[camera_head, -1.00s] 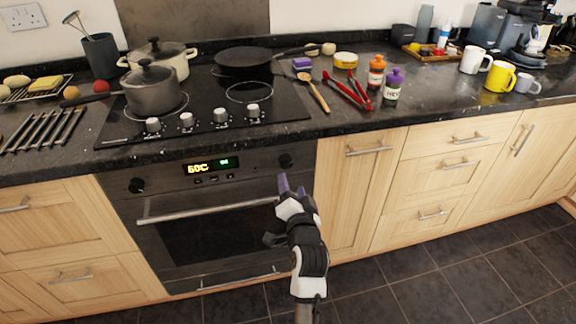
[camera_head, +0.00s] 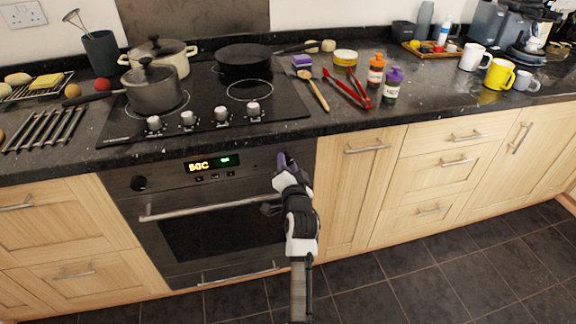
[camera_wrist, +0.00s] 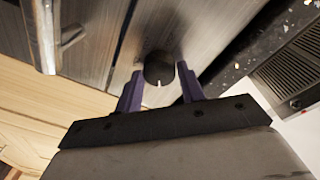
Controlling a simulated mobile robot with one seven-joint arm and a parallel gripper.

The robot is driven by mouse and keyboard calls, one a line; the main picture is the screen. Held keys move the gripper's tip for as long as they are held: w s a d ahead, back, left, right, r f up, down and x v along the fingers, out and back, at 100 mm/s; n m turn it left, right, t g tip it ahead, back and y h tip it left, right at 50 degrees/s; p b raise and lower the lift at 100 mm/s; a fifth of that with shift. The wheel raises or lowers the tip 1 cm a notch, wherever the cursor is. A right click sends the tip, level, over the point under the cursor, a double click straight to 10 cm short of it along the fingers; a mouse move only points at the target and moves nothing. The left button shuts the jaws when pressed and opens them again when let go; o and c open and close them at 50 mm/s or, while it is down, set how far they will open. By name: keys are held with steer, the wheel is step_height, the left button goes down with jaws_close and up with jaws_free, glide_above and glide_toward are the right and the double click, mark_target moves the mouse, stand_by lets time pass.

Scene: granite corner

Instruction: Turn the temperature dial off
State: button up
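The oven's right black dial (camera_wrist: 159,70) shows in the wrist view between the two purple fingers of my gripper (camera_wrist: 160,80). A small white mark is at its lower edge. Narrow gaps show between the dial and each finger, so the gripper is open around it or just in front of it; I cannot tell the depth. In the head view my gripper (camera_head: 286,160) is at the right end of the oven panel and hides this dial. The oven display (camera_head: 212,164) is lit and appears to read 50C.
The oven's left dial (camera_head: 138,183) is clear of my arm. The oven handle (camera_head: 205,209) runs below the panel, near my gripper. Above is the counter edge with a hob (camera_head: 215,100) and several hob knobs. The floor in front is free.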

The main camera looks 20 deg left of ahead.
steer(key=c, duration=0.5)
steer(key=shift+f+n+b, duration=0.15)
steer(key=shift+n+b, duration=0.15)
steer(key=shift+b, duration=0.05)
steer(key=shift+f+n+b, duration=0.1)
steer(key=shift+n+b, duration=0.8)
steer(key=shift+b, duration=0.1)
steer(key=n+b, duration=0.4)
steer(key=shift+f+n, duration=0.1)
steer(key=shift+n, duration=0.2)
steer(key=n+b, duration=0.3)
steer(key=shift+y, duration=0.3)
steer(key=shift+n+b, duration=1.05)
steer(key=shift+n, duration=0.15)
steer(key=shift+r, duration=0.2)
